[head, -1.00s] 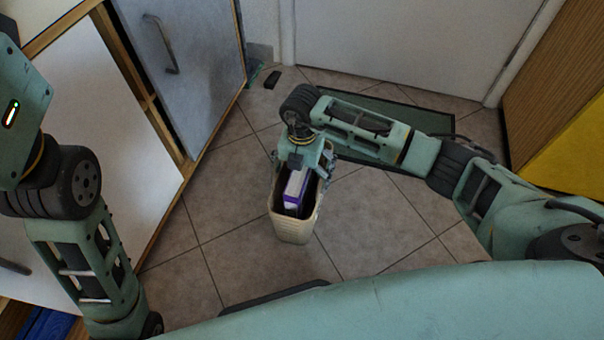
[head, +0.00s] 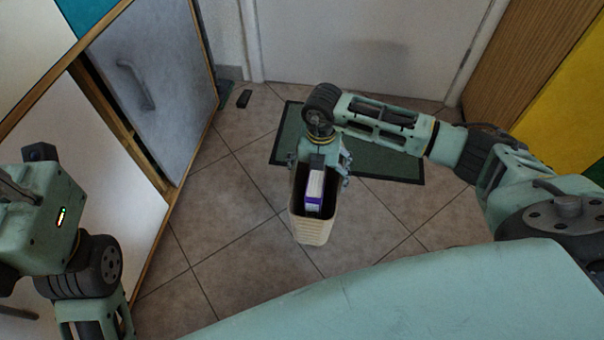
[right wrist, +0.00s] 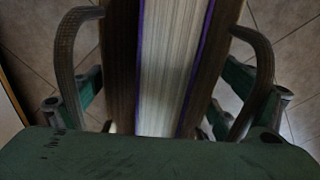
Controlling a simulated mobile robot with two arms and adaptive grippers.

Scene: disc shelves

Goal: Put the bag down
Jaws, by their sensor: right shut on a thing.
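The bag (head: 312,229) is a beige, open-topped carrier with a white and purple box-like item (head: 314,188) standing inside it. It hangs upright below my right gripper (head: 318,168), which is shut on it. I cannot tell the gap between the bag's bottom and the floor. My left arm is at the left edge of the head view; its gripper's fingers are out of the picture.
A dark green mat (head: 385,164) lies on the tiled floor (head: 245,250) before a white door (head: 370,40). A small black object (head: 244,98) lies near the back wall. A grey cabinet door (head: 155,90) stands at left, a wooden panel (head: 530,60) at right.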

